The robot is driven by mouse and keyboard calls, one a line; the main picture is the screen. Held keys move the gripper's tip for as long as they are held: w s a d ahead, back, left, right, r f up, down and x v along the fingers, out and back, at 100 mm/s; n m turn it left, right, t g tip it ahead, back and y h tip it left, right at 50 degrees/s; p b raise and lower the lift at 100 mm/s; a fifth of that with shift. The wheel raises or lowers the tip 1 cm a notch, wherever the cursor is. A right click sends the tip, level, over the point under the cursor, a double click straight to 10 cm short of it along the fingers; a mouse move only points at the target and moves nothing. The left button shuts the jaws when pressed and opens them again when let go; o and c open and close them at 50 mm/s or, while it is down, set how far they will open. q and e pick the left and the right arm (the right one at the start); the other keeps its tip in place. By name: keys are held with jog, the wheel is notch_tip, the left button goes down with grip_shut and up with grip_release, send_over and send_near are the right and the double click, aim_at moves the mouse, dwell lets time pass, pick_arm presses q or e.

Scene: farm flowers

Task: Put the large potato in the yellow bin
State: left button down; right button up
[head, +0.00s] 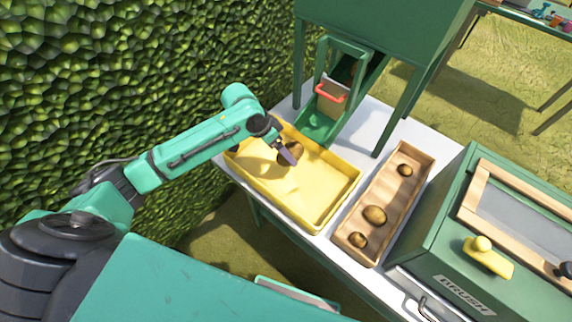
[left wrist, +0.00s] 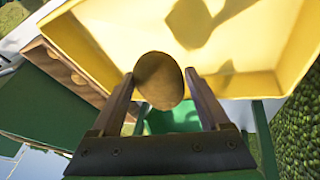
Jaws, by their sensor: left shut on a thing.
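A brown potato (head: 291,153) is held by my left gripper (head: 284,150) over the yellow bin (head: 335,205) in the head view. In the left wrist view the potato (left wrist: 158,80) sits between the two fingers of the left gripper (left wrist: 160,88), which are shut on it. The yellow bin (left wrist: 110,30) lies beyond it, with shadows on its floor. The bin otherwise looks empty. I cannot tell how high the potato is above the bin floor. My right gripper is not in view.
A wooden tray (head: 388,192) with several potatoes (head: 374,215) stands to the right of the bin on the white table (head: 385,130). A green machine (head: 380,35) with a chute (head: 318,125) is behind. A green box labelled BRUSH (head: 455,240) stands at right. A hedge (head: 130,70) is at left.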

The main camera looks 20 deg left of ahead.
pick_arm(q)
jog(key=f, duration=0.6)
jog(key=shift+d+f, duration=0.25)
jog(key=shift+d, duration=0.15)
jog(key=shift+a+f, duration=0.1)
jog(key=shift+f, duration=0.3)
jog(key=shift+w+f, duration=0.1)
jog(key=shift+c, duration=0.2)
grip_release()
jog(key=shift+o, duration=0.2)
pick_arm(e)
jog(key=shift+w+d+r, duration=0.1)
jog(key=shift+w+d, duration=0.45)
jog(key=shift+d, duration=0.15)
pick_arm(q)
jog(key=v, duration=1.2)
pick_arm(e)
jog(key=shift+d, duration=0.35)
